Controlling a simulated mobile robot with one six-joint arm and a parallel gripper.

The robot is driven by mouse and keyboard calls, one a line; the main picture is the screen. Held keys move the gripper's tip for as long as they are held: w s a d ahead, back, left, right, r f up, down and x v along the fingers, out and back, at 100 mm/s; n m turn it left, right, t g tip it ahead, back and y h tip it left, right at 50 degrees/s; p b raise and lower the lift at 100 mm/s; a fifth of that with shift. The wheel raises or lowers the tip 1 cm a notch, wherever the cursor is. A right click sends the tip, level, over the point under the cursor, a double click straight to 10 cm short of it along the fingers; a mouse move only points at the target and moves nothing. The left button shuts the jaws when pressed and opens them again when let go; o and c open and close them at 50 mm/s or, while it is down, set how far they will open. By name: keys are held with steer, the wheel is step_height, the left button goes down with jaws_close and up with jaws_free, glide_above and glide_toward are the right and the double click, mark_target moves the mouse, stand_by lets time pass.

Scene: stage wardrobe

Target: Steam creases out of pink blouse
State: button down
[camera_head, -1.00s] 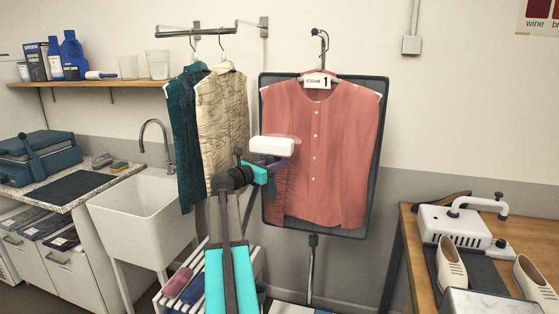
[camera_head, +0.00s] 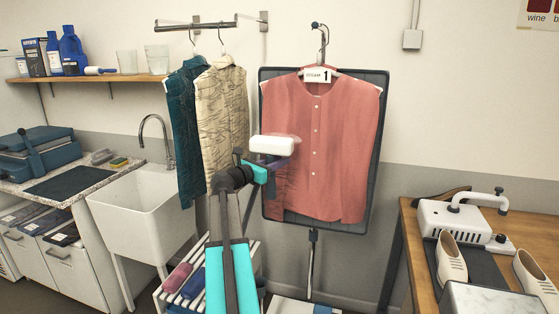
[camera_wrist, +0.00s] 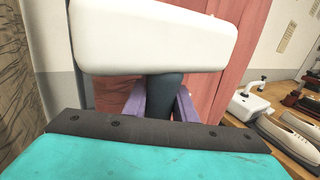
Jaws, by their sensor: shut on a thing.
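The pink blouse (camera_head: 335,150) hangs on a hanger in front of a dark board (camera_head: 378,120), with a tag reading "STEAM 1" (camera_head: 317,75) at its collar. Fine creases show at its lower left, beside my arm; most of the rest looks smooth. My gripper (camera_head: 268,167) is shut on the dark handle of a white steamer head (camera_head: 271,145). The steamer head is at the blouse's left edge, with a faint haze at its right end. In the wrist view, the white head (camera_wrist: 150,38) and its handle (camera_wrist: 165,95) sit between the purple fingers (camera_wrist: 160,105); contact with the cloth cannot be told.
A creased beige garment (camera_head: 222,115) and a teal one (camera_head: 187,130) hang just left of the blouse. A white sink (camera_head: 135,215) stands further left. A wooden bench (camera_head: 415,255) with shoes and a white device (camera_head: 455,222) stands at right.

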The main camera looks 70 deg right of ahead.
steer(key=shift+f+b, duration=0.8)
steer(key=shift+f, duration=1.6)
steer(key=shift+f+b, duration=1.05)
steer(key=shift+f, duration=1.6)
steer(key=shift+f+b, duration=1.1)
steer(key=shift+f, duration=1.3)
steer(key=shift+f+b, duration=1.1)
steer(key=shift+f, duration=1.5)
